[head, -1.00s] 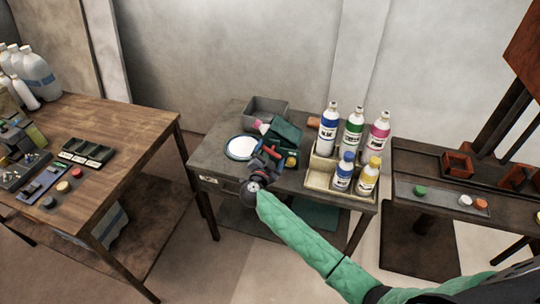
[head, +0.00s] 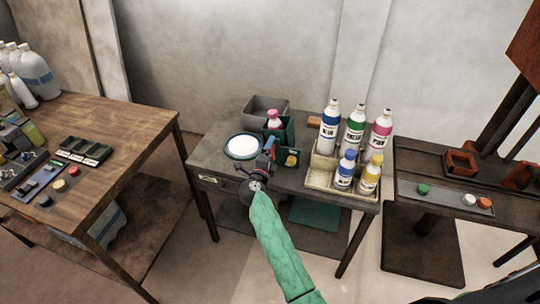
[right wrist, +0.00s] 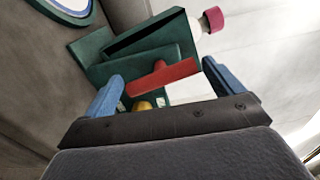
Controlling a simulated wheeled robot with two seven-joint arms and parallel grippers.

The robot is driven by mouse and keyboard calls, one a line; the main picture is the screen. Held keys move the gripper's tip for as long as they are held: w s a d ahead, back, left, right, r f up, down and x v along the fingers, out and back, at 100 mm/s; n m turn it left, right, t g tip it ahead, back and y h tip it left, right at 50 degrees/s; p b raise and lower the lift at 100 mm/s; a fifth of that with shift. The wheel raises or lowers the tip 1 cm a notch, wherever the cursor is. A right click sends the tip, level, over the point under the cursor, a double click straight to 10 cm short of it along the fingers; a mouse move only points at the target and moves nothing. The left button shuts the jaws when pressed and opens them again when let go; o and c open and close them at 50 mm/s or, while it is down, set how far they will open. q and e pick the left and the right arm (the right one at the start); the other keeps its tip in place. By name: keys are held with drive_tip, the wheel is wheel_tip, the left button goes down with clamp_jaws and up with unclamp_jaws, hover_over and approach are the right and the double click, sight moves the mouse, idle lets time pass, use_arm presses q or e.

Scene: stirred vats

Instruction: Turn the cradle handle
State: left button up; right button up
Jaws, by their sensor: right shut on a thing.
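The dark green cradle (head: 289,131) stands on the middle table, with a pink-capped bottle (head: 274,119) in it that looks roughly upright. In the right wrist view the cradle (right wrist: 150,40) fills the upper middle, and the pink cap (right wrist: 213,20) sticks out at its right. My right gripper (head: 269,148) is at the front of the cradle. In the head view the gripper mostly hides the handle. My left gripper is out of view.
A round white dish (head: 243,146) lies just left of the cradle. A grey bin (head: 264,105) stands behind. A beige carrier (head: 322,175) with several bottles is close on the right. An orange block (head: 314,123) lies at the back. A wooden table (head: 130,120) stands left.

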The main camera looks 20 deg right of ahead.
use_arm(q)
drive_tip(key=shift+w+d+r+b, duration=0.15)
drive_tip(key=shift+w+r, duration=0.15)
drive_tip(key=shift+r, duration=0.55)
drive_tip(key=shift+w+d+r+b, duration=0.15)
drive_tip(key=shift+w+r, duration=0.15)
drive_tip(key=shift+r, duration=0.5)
use_arm(e)
drive_tip(key=shift+f+m, duration=0.15)
drive_tip(key=shift+m, duration=0.85)
drive_tip(key=o, duration=0.7)
drive_tip(key=shift+c, duration=0.2)
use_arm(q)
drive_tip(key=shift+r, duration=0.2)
